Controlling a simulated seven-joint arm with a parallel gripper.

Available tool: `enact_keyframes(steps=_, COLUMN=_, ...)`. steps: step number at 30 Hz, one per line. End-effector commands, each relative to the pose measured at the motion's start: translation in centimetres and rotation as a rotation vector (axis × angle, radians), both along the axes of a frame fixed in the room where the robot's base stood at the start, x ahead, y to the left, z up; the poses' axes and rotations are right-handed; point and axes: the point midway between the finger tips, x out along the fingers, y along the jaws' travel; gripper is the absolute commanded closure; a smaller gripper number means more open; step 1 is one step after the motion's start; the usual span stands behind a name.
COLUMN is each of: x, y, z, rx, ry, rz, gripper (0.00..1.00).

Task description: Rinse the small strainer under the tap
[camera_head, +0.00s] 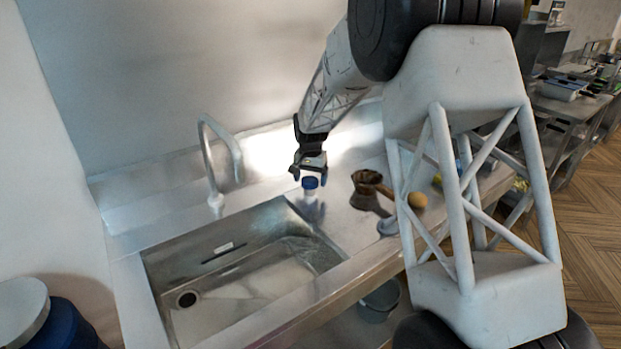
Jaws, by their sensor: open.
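My gripper (309,172) is open and empty, above a small clear container with a blue lid (310,184) on the counter right of the sink. The curved metal tap (222,150) stands at the sink's back left; no water can be made out. The steel sink (160,262) is a rectangular basin with a dark drain at its front left. I cannot clearly identify the small strainer. A small grey rounded object (387,225) at the counter's front edge is partly hidden by my arm, and I cannot tell whether it is the strainer.
A brown pot with a handle (366,188) stands right of the blue-lidded container. A round tan object (417,200) lies farther right. A grey bucket (379,301) is below the counter. A blue bin (68,325) stands at lower left. The basin looks mostly clear.

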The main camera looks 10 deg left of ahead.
Motion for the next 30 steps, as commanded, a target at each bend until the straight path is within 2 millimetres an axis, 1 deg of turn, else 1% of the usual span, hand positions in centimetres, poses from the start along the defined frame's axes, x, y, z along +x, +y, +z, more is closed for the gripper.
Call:
enact_keyframes(steps=6, x=0.01, y=0.0, z=0.01, rx=0.0, ry=0.0, rz=0.0, gripper=0.16)
enact_keyframes(steps=7, x=0.01, y=0.0, z=0.01, rx=0.0, ry=0.0, rz=0.0, gripper=0.18)
enact_keyframes(steps=15, x=0.01, y=0.0, z=0.02, rx=0.0, ry=0.0, rz=0.0, gripper=0.59)
enact_keyframes(steps=16, x=0.01, y=0.0, z=0.02, rx=0.0, ry=0.0, rz=0.0, gripper=0.64)
enact_keyframes(steps=17, x=0.01, y=0.0, z=0.03, rx=0.0, ry=0.0, rz=0.0, gripper=0.65)
enact_keyframes(steps=23, x=0.01, y=0.0, z=0.04, rx=0.0, ry=0.0, rz=0.01, gripper=0.65)
enact_keyframes(steps=30, x=0.04, y=0.07, z=0.16, rx=0.001, ry=-0.002, rz=0.08, gripper=0.65)
